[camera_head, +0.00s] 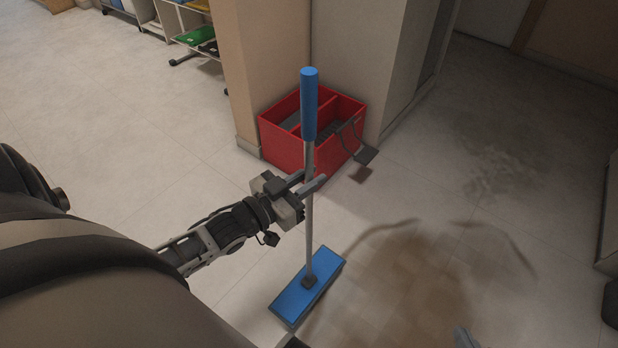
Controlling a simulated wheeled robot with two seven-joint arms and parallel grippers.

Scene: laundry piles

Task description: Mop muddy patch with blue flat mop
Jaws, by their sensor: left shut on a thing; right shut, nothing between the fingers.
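The blue flat mop has a blue grip (309,104), a grey pole and a flat blue head (307,288) resting on the floor. It stands nearly upright. My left gripper (309,187) is shut on the pole, below the blue grip. A brown muddy patch (400,285) spreads over the floor to the right of the mop head, with dark streaks along its upper edge. Only a small grey tip of what looks like my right gripper (464,338) shows at the bottom edge, over the patch; it is shut and empty.
A red two-part bucket (282,150) with a grey wringer stands behind the mop, against a pillar (275,60). A fainter grey smudge (497,172) lies farther right. A shelf with coloured items (196,36) stands at the back left. Open tiled floor lies left of the bucket.

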